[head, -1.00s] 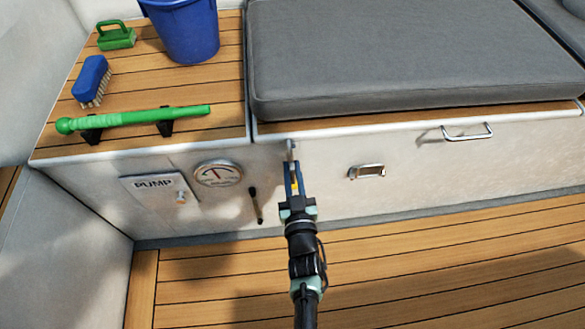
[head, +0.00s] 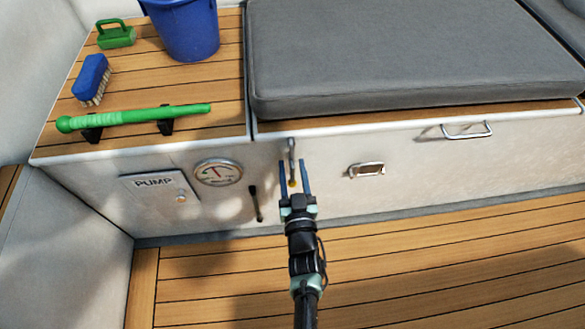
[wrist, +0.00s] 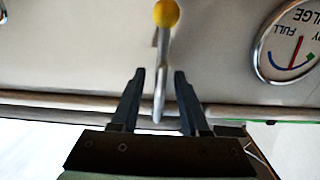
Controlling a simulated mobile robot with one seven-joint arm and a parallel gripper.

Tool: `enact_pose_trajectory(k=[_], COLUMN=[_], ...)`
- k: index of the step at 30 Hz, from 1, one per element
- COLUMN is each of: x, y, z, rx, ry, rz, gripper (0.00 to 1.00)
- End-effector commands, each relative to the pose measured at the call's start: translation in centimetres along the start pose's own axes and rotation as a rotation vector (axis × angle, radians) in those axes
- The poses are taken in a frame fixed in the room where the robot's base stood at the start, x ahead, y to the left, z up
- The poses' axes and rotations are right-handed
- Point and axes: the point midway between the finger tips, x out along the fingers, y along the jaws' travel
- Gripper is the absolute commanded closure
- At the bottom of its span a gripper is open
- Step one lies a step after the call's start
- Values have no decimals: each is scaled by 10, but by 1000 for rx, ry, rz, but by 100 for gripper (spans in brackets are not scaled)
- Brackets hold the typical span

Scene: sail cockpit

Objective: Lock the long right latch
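The long latch (head: 291,152) is a slim metal lever with a yellow knob on the white locker front, just under the lid edge. It stands about upright, knob end down. In the wrist view, which is upside down, the lever (wrist: 161,55) runs between my fingers and its yellow knob (wrist: 166,13) is at the top edge. My gripper (head: 293,163) is open, with one blue finger on each side of the lever. It also shows open in the wrist view (wrist: 159,72), with gaps beside the lever. The lever's pivot is hard to make out.
Left of the latch are a short black lever (head: 255,203), a round gauge (head: 218,173) and a pump panel (head: 160,187). Right of it are a metal catch (head: 367,171) and a lid handle (head: 467,131). A grey cushion (head: 400,60) lies on top. The wooden floor is clear.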

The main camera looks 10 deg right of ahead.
Motion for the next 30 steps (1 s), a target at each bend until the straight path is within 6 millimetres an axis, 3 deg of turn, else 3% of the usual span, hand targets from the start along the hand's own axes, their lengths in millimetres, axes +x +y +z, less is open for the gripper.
enact_pose_trajectory(k=[6, 10, 21, 30], x=[-1, -13, -92, -127], y=[0, 0, 0, 0], z=[0, -1, -2, -1], rx=[-1, -1, -1, -1], ry=[0, -2, -3, 0], rz=[0, 0, 0, 0], gripper=[55, 55, 55, 55])
